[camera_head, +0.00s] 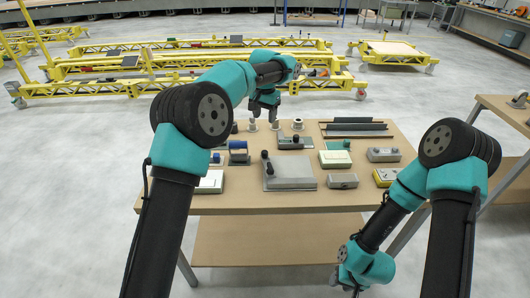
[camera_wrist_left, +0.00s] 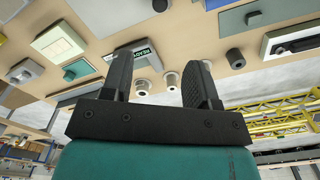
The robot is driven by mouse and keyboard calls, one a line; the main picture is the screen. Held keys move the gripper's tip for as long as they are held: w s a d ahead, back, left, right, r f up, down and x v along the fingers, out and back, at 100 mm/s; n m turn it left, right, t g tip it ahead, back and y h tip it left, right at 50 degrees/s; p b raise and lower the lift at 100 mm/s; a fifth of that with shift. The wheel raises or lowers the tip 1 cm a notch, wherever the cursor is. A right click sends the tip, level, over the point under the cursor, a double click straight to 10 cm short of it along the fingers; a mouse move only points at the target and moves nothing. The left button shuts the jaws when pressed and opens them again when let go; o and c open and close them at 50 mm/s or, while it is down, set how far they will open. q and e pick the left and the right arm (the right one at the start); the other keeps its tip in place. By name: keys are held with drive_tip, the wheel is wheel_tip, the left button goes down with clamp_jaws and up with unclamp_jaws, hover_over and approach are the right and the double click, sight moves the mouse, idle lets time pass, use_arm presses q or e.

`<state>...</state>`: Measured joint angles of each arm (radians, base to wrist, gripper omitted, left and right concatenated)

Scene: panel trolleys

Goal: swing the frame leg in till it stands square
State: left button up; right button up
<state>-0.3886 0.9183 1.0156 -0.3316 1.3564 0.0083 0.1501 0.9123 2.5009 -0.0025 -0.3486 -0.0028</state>
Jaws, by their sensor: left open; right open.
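I cannot tell for sure which part is the frame leg. A grey plate with a dark upright lever (camera_head: 290,172) lies mid-table, and dark angled rails (camera_head: 354,128) lie at the back right. My left gripper (camera_head: 264,116) is above the back left of the table, near several small round posts (camera_head: 298,124). In the left wrist view its two fingers (camera_wrist_left: 161,75) are apart with nothing held; pale posts (camera_wrist_left: 172,79) show beyond the gap. My right gripper (camera_head: 346,287) hangs low in front of the table, partly cut by the lower picture edge, and holds nothing visible.
The wooden table (camera_head: 280,203) carries several small fixtures, including a green-white box (camera_head: 335,159) and a grey block (camera_head: 342,181). A second bench (camera_head: 505,108) stands at the right. Yellow trolleys (camera_head: 395,52) stand behind on open grey floor.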

sight(265, 151)
use_arm(q)
wheel_tip(265, 151, down, 17)
drive_tip(key=shift+f, duration=0.1)
idle(0.6)
clamp_jaws()
idle(0.4)
